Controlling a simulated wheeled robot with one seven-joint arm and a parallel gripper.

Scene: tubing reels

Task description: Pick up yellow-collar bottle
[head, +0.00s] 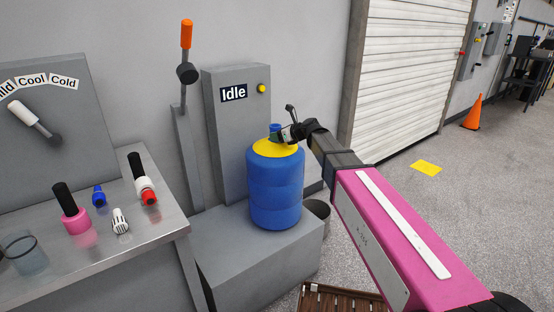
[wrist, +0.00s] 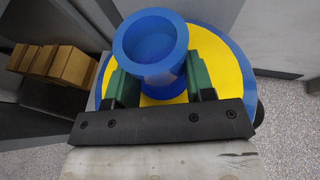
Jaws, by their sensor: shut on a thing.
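My gripper (head: 289,132) reaches in from the right at the top of the bottle. In the wrist view the green finger pads of my gripper (wrist: 160,84) are shut on the bottle's blue neck (wrist: 150,42), one on each side. The yellow collar (wrist: 215,55) lies just below the fingers. The bottle's lower body is hidden in the wrist view.
The grey cabinet (head: 234,125) marked "Idle" stands behind the bottle. An orange-topped lever (head: 187,75) is left of it. A metal table (head: 150,235) with several small items is at the left. A wooden pallet (head: 340,299) lies below. Open floor is at the right.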

